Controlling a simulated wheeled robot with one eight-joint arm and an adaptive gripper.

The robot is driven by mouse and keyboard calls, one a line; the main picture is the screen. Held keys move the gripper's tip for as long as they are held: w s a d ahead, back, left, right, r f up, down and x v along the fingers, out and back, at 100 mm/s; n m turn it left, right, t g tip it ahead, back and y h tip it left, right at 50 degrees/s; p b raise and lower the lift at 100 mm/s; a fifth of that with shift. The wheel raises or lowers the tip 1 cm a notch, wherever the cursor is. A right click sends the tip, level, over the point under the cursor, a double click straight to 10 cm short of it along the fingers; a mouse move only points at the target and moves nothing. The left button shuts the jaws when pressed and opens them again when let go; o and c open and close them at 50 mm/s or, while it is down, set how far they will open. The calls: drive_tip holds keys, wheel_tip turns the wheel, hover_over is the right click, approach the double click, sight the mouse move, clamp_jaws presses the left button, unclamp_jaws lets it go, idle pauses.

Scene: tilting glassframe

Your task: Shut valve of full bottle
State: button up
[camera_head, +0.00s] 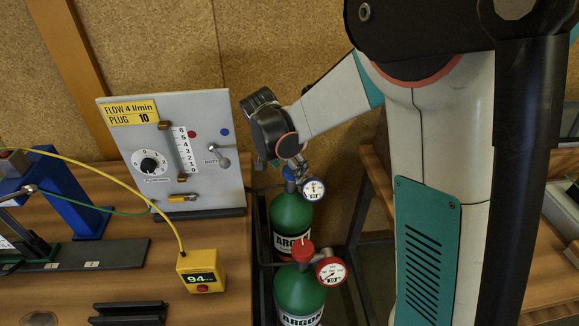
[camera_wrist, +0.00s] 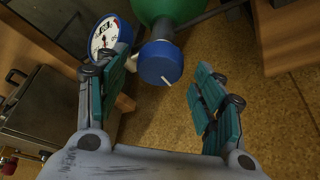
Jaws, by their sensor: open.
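Two green argon bottles stand one behind the other. The rear bottle (camera_head: 291,215) has a blue valve knob (camera_head: 289,173) and a blue-rimmed gauge (camera_head: 314,189). The front bottle (camera_head: 300,290) has a red valve knob (camera_head: 302,250) and a red-rimmed gauge (camera_head: 331,271). The gauge needles are too small to read surely. My gripper (camera_wrist: 162,72) is open at the rear bottle's top. In the wrist view the blue knob (camera_wrist: 160,62), with a white mark, shows between the fingertips, with no clear contact. The gauge (camera_wrist: 108,38) is close to the left finger. In the head view my gripper partly hides the knob.
A flow panel (camera_head: 178,150) stands on the wooden bench left of the bottles. A dark rack frame (camera_head: 262,230) surrounds the bottles. A cork wall (camera_head: 270,50) rises close behind.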

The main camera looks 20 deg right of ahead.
drive_tip(key=v, duration=1.1)
drive_tip(key=shift+s+a, duration=0.1)
drive_tip(key=s+d+n+t+y, duration=0.1)
drive_tip(key=s+n, duration=0.4)
drive_tip(key=s, duration=0.6)
drive_tip(key=s+d+r+n+t+y+b, duration=0.1)
drive_tip(key=s+n, duration=0.5)
drive_tip(key=s, duration=0.6)
drive_tip(key=d+t+y, duration=0.1)
drive_tip(key=d+t, duration=0.1)
drive_tip(key=shift+t+y, duration=0.3)
drive_tip(key=shift+t, duration=0.1)
drive_tip(key=shift+d, duration=0.1)
